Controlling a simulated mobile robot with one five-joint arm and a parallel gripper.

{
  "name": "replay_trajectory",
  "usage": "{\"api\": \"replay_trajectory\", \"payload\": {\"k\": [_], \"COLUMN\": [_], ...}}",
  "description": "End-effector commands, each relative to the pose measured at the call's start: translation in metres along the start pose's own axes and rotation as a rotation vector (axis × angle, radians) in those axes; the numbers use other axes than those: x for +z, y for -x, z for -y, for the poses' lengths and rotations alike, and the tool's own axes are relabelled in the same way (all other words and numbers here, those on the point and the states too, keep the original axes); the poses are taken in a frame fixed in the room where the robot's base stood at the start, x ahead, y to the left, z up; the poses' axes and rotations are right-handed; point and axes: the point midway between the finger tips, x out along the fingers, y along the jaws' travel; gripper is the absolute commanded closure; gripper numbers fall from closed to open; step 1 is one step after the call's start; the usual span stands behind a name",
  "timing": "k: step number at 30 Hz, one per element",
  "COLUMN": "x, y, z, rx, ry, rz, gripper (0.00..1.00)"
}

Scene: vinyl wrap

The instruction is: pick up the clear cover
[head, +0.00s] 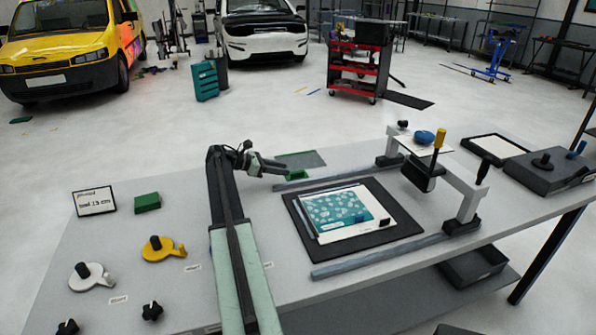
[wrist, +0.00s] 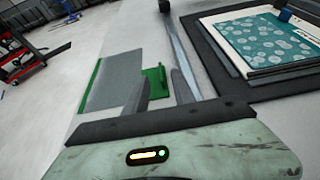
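A flat grey, see-through-looking sheet with green edging lies on the table behind my gripper in the head view (head: 303,158); I take it to be the clear cover. It also shows in the wrist view (wrist: 112,82), left of centre. A green tab (wrist: 155,78) stands at its right side, and it shows in the head view (head: 297,175) too. My gripper (head: 284,167) is low over the table beside the tab. In the wrist view my gripper (wrist: 162,88) is open, its fingers apart, with the tab seen between and beyond them. Contact cannot be told.
A teal patterned print (head: 338,208) lies on a black mat (head: 400,231), right of my arm. Grey rails (head: 375,256) flank the mat. A bridge-like frame (head: 460,184) stands at the right. A green block (head: 147,203) and yellow tool (head: 163,250) lie at left.

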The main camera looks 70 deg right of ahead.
Motion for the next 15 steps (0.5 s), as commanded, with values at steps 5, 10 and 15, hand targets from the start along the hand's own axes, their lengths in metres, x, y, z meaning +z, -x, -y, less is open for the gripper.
{"api": "replay_trajectory", "payload": {"k": [5,10,15], "x": [-0.001,-0.001,-0.005], "y": [-0.022,-0.028,-0.056], "z": [0.0,0.0,0.0], "rx": [-0.002,-0.001,-0.003], "ry": [0.0,0.0,-0.001], "rz": [0.0,0.0,0.0], "gripper": [0.69,0.69,0.69]}}
